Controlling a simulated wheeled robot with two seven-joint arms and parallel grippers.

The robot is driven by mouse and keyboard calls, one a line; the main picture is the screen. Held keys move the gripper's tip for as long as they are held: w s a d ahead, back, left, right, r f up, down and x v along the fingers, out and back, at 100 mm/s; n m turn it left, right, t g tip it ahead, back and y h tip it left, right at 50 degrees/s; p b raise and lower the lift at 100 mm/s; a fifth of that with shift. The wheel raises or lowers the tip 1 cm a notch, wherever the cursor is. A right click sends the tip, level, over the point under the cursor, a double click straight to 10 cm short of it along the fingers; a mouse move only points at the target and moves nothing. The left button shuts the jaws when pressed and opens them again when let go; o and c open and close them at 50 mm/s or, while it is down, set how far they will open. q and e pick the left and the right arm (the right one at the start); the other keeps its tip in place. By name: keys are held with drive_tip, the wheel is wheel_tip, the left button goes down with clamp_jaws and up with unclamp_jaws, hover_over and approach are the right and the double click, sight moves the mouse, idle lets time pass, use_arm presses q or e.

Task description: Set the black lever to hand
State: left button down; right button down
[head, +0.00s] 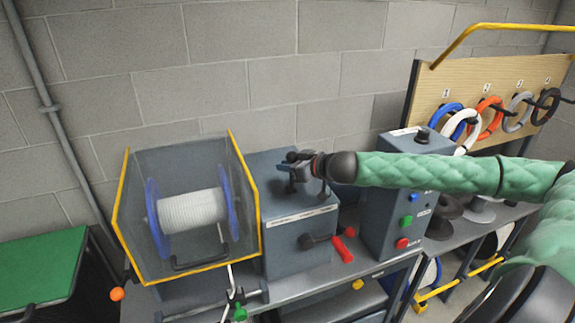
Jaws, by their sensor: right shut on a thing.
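The grey box (290,245) stands in the middle of the bench, with a white label strip (303,214) along its upper front edge; its words are too small to read. My right gripper (303,171) reaches in from the right over the top of this box. It is shut on the black lever (292,157), which is mostly hidden by the fingers. I cannot tell which marked position the lever is in. My left gripper is not in view.
A red-handled crank (342,250) sticks out of the box front. A yellow-edged guard (257,195) with a white spool (192,210) stands left. A control box (398,215) with coloured buttons stands right. Coloured rings (489,118) hang on a board behind my arm.

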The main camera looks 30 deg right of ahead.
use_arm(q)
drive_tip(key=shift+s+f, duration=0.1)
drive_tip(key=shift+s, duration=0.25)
use_arm(e)
drive_tip(key=shift+r, duration=0.15)
drive_tip(key=c, duration=1.5)
unclamp_jaws()
drive_tip(key=shift+w, duration=0.1)
drive_tip(key=shift+c, duration=0.2)
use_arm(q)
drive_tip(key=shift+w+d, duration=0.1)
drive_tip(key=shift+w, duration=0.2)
use_arm(e)
drive_tip(key=shift+o, duration=0.4)
drive_tip(key=shift+a, duration=0.15)
